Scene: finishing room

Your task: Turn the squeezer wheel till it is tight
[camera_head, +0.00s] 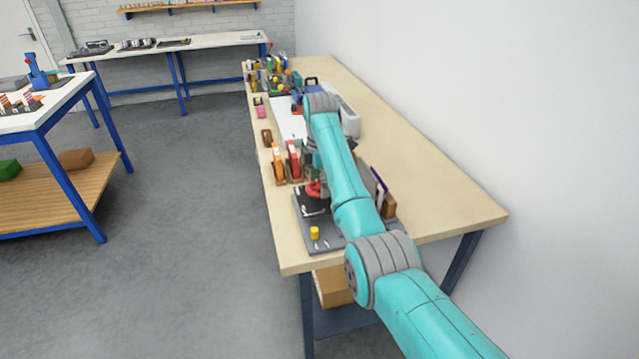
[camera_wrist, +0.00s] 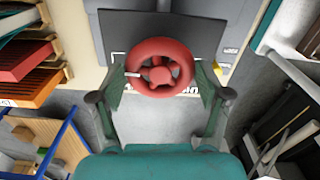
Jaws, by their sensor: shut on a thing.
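The squeezer wheel (camera_wrist: 160,75) is a red ring with spokes and a hub, seen nearly face-on in the wrist view. It shows as a small red patch (camera_head: 315,188) in the head view, partly hidden by my arm. My gripper (camera_wrist: 161,82) has one finger on each side of the wheel and is shut on its rim. The dark squeezer body (camera_head: 311,204) stands under the wheel on a grey base plate. The screw below the wheel is hidden.
A yellow cylinder (camera_head: 314,232) stands near the front of the base plate. Orange and red packs in wooden holders (camera_head: 279,163) stand just behind the squeezer. Upright boards in a rack (camera_head: 389,205) are close on the right. The right side of the wooden bench (camera_head: 450,203) is clear.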

